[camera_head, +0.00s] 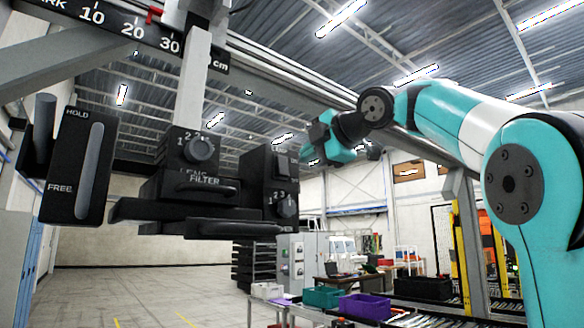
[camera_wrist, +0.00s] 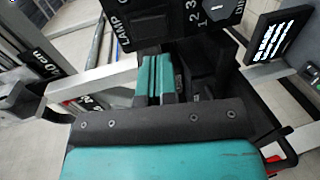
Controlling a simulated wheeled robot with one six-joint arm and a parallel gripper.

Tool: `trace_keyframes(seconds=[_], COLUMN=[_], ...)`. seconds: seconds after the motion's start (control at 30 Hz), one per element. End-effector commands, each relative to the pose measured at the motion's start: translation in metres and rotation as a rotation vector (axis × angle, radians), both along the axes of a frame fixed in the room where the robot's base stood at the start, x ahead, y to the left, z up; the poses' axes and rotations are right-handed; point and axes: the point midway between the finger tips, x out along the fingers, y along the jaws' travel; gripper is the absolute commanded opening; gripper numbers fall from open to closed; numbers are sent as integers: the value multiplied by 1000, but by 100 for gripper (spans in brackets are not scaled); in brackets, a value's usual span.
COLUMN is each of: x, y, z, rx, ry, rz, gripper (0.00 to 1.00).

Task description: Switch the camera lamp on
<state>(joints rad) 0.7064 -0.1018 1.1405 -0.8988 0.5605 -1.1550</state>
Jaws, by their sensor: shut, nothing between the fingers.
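The dark camera rig (camera_head: 195,185) hangs on a pale post from an overhead rail. The block at its right end (camera_head: 281,170) carries a dial (camera_head: 286,206) marked 1, 2, 3. In the wrist view, the black panel (camera_wrist: 152,22) bears lettering that reads LAMP beside numbers 1, 2, 3 and part of the word DIM. The lamp's switch position is not clear. My gripper (camera_head: 308,153) is to the right of the block in the head view. In the wrist view its teal fingers (camera_wrist: 157,62) are shut and empty, with tips near the panel; contact cannot be told.
A lever plate marked HOLD and FREE (camera_head: 80,165) and a FILTER knob (camera_head: 201,149) are on the rig's left and middle. The rail scale (camera_head: 130,30) runs above. A sign with white text (camera_wrist: 281,40) stands at right in the wrist view. The floor below is open.

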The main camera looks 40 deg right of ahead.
Motion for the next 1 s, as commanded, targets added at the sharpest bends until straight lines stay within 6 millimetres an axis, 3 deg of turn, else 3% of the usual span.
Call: trace_keyframes(seconds=[0.2,0.4,1.0], x=[43,64,72], y=[3,3,2], z=[-6,-11,-22], rx=[4,2,1], ry=[5,3,-33], rz=[4,1,-1], gripper=[0,0,0])
